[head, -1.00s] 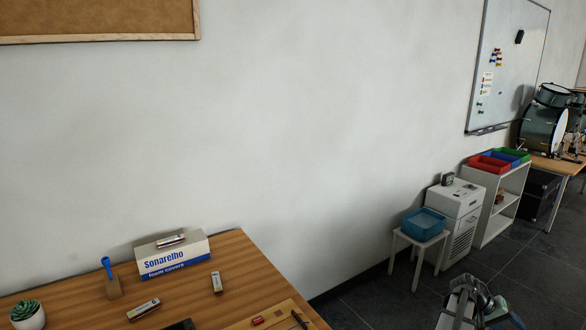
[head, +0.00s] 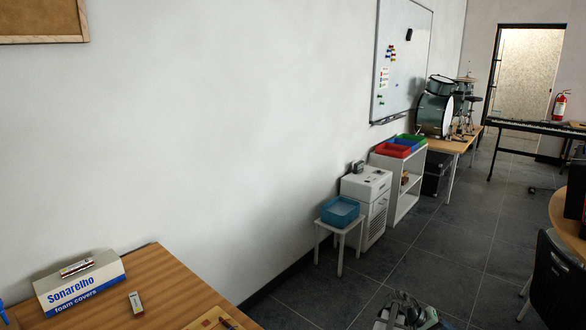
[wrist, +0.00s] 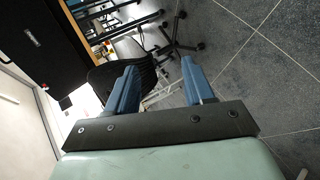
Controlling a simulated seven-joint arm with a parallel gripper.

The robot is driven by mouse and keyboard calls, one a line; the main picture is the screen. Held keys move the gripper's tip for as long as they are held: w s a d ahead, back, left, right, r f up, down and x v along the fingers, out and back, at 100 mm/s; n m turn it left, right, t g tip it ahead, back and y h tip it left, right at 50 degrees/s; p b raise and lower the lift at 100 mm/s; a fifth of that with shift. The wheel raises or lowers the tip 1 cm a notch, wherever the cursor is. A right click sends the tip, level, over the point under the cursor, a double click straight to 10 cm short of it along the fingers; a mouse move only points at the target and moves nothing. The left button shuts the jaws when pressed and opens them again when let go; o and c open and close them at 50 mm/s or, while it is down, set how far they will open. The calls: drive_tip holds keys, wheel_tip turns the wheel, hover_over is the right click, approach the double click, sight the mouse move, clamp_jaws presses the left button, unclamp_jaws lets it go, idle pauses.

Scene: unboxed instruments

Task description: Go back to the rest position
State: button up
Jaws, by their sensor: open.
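My gripper (wrist: 158,82) shows in the wrist view with its two blue fingers spread apart and nothing between them. Beyond the fingers lie the grey tiled floor and a black chair (wrist: 120,58). In the head view part of my arm shows at the bottom edge, right of the wooden table, over the floor; the fingers cannot be made out there.
The wooden table (head: 175,288) at the lower left holds a Sonarelho box (head: 82,283) and small items. A stool with a blue bin (head: 340,212), a white cabinet (head: 366,186) and a shelf line the wall. A black chair (head: 556,280) stands right. Floor between is clear.

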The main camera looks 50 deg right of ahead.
drive_tip(key=w+a+f+n+t, duration=0.2)
drive_tip(key=w+a+f, duration=0.45)
drive_tip(key=w, duration=0.35)
drive_tip(key=w+a+f+n+t, duration=0.1)
drive_tip(key=w+a+f+n, duration=0.1)
drive_tip(key=w+a+f, duration=0.6)
drive_tip(key=w+a+f+n+t+y, duration=0.1)
drive_tip(key=w+a+f, duration=0.2)
drive_tip(key=w+a, duration=0.35)
drive_tip(key=w+a+f+n+y, duration=0.1)
drive_tip(key=w+a+f, duration=0.25)
drive_tip(key=a, duration=0.55)
drive_tip(key=w+a+f+n+y, duration=0.1)
drive_tip(key=a+f+n, duration=0.15)
drive_tip(key=a, duration=0.65)
drive_tip(key=w+a+f+n+y, duration=0.1)
drive_tip(key=a+f, duration=0.2)
drive_tip(key=a, duration=0.7)
drive_tip(key=s+a+f+n, duration=0.1)
drive_tip(key=s+a, duration=0.3)
drive_tip(key=a, duration=0.5)
drive_tip(key=s+a+f+n+g+y, duration=0.1)
drive_tip(key=s+a+n, duration=0.1)
drive_tip(key=s+a, duration=0.3)
drive_tip(key=a, duration=0.4)
drive_tip(key=shift+s+f, duration=0.2)
drive_tip(key=shift+f, duration=0.2)
drive_tip(key=shift+a, duration=0.1)
